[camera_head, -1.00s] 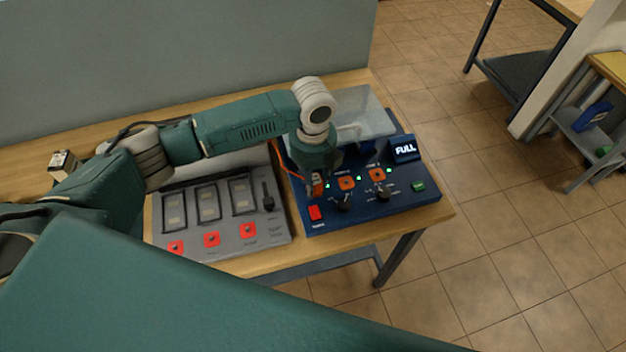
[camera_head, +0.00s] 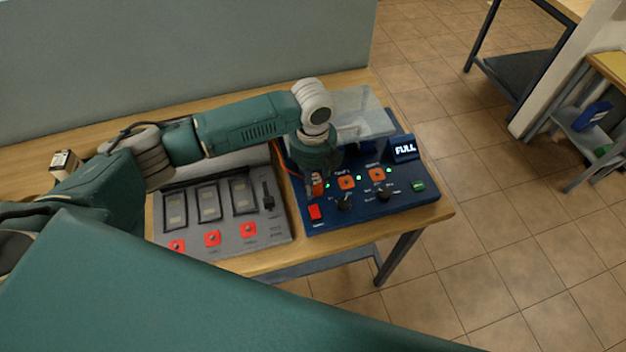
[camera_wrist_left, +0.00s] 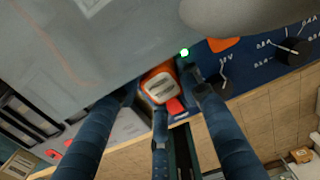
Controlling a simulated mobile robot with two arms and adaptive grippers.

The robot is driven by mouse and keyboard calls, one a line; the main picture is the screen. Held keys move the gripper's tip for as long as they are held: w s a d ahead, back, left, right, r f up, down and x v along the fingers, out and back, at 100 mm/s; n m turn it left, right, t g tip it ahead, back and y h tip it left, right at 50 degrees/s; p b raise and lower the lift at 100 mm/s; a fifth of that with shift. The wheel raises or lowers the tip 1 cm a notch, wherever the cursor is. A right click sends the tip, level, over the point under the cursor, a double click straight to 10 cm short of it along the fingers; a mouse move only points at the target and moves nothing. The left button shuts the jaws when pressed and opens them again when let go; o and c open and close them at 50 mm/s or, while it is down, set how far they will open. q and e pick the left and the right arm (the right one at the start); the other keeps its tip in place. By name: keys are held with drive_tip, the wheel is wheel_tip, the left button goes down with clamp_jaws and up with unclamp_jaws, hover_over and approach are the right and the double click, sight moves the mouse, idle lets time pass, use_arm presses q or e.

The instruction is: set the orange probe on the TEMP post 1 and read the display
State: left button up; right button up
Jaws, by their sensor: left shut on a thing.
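My left gripper (camera_head: 316,190) is over the left part of the blue panel (camera_head: 405,205), shut on the orange probe (camera_head: 318,184). In the left wrist view the probe (camera_wrist_left: 159,86) shows as an orange and white block between the fingers. The gripper partly covers it, and I cannot tell whether it touches the panel. Two orange square posts (camera_head: 347,183) and (camera_head: 377,175) stand to its right; their labels are too small to read. My right gripper is not in view.
A red switch (camera_head: 315,212) and black knobs (camera_head: 384,193) are on the blue panel near the gripper. A clear raised cover (camera_head: 360,110) stands behind. A grey panel (camera_head: 205,240) with red buttons is on the left. The wooden bench (camera_head: 440,212) ends just right of the blue panel.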

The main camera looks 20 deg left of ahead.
use_arm(q)
drive_tip(key=shift+f, duration=0.55)
drive_tip(key=o, duration=1.1)
wheel_tip(320, 180, up, 6)
drive_tip(key=p, duration=0.5)
drive_tip(key=shift+r, duration=2.5)
